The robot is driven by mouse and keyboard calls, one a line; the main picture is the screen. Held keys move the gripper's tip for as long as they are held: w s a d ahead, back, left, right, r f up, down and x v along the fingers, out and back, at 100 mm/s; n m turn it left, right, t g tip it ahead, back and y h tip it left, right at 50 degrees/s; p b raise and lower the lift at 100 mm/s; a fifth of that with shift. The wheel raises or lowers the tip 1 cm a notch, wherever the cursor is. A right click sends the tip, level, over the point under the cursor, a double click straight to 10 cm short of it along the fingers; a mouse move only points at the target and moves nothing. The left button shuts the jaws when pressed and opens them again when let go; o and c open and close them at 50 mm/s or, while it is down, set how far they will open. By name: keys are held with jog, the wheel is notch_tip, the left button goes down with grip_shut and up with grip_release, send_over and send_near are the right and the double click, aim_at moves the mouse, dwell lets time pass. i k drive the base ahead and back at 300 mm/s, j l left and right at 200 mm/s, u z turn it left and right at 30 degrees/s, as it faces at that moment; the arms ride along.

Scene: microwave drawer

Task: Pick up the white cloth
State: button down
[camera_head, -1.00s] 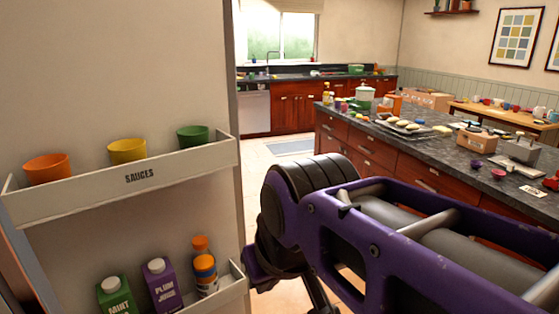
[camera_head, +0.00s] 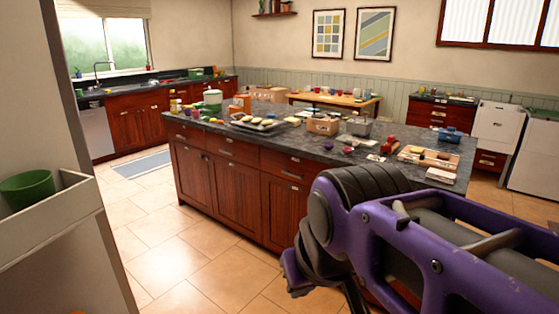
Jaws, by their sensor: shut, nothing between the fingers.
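I cannot pick out the white cloth for certain. A small flat white piece (camera_head: 441,176) lies near the front right edge of the kitchen island, but it is too small to tell whether it is cloth or a card. My purple and black arm fills the lower right of the head view, in front of the island's right part. I do not make out my gripper's fingers, and the arm hides part of the island front and floor.
The dark-topped island (camera_head: 400,134) carries a tray (camera_head: 258,125), a cardboard box (camera_head: 322,125) and a green-lidded pot (camera_head: 212,100).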

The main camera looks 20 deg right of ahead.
aim_at(432, 174)
jog(key=j+z, duration=0.15)
jog(key=z, duration=1.45)
